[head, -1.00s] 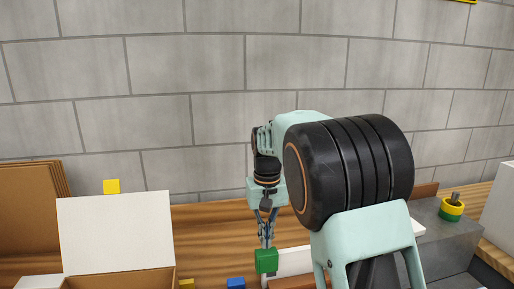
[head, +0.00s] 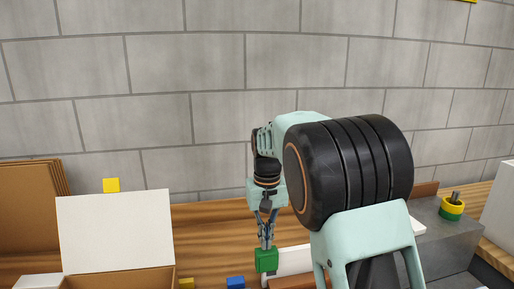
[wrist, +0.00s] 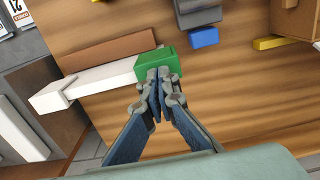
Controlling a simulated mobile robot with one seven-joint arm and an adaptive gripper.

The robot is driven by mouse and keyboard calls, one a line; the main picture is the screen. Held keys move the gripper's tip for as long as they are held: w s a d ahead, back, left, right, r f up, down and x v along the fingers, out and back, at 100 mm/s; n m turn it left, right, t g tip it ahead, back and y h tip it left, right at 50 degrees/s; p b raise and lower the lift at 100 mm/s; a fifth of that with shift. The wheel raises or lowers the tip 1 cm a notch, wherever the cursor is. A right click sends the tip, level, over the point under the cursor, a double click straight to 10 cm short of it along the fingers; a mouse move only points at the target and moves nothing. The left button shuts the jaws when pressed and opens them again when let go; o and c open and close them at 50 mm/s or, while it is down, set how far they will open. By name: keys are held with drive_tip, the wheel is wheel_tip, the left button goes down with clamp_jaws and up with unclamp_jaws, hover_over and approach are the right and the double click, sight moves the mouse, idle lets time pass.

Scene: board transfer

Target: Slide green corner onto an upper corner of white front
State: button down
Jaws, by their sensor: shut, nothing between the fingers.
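The green corner (head: 266,260) is a small green block at the left end of the white front (head: 293,261) in the head view. In the wrist view the green corner (wrist: 154,65) sits at the right end of the white front (wrist: 98,76), seemingly over its upper edge; the exact fit is hidden. My gripper (wrist: 160,76) is shut with nothing between its fingers. Its fingertips are close against the green corner, and I cannot tell if they touch. In the head view my gripper (head: 266,243) is just above it. My arm hides the right part of the white front there.
A brown board (wrist: 112,52) lies alongside the white front. Blue (wrist: 204,38) and yellow (wrist: 268,43) blocks lie nearby. An upright white panel (head: 115,230) with a yellow block (head: 111,185) at its top edge stands left. A grey block (head: 440,240) stands right.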

drive_tip(key=shift+f+b, duration=0.35)
drive_tip(key=shift+f, duration=0.4)
drive_tip(key=shift+r, duration=0.2)
wheel_tip(320, 180, up, 7)
drive_tip(key=p, duration=0.6)
drive_tip(key=shift+f, duration=0.1)
